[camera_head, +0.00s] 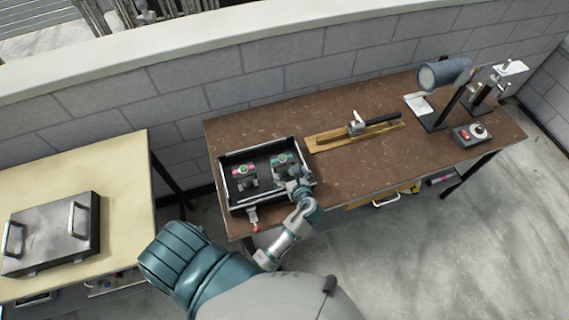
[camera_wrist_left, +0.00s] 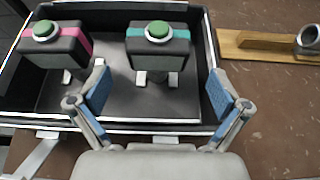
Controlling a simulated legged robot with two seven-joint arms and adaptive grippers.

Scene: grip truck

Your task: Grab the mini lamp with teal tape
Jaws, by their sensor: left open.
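The mini lamp with teal tape (camera_head: 284,160) stands in the right part of a black tray (camera_head: 233,157). In the left wrist view the lamp with teal tape (camera_wrist_left: 158,42) has a dark box-shaped head with a green dome on top. A similar lamp with pink tape (camera_head: 243,171) stands to its left; it also shows in the wrist view (camera_wrist_left: 55,47). My left gripper (camera_head: 297,186) is at the tray's near right side. In the wrist view the gripper (camera_wrist_left: 160,92) is open and empty, its blue-padded fingers spread on the near side of the teal-taped lamp. My right gripper is not in view.
The tray sits on a brown table (camera_head: 360,165). A wooden board with a metal tool (camera_head: 356,126) lies to the right. A blue-grey cylinder on a stand (camera_head: 443,75) and a control box (camera_head: 471,134) are farther right. A metal case (camera_head: 55,235) rests on the left table.

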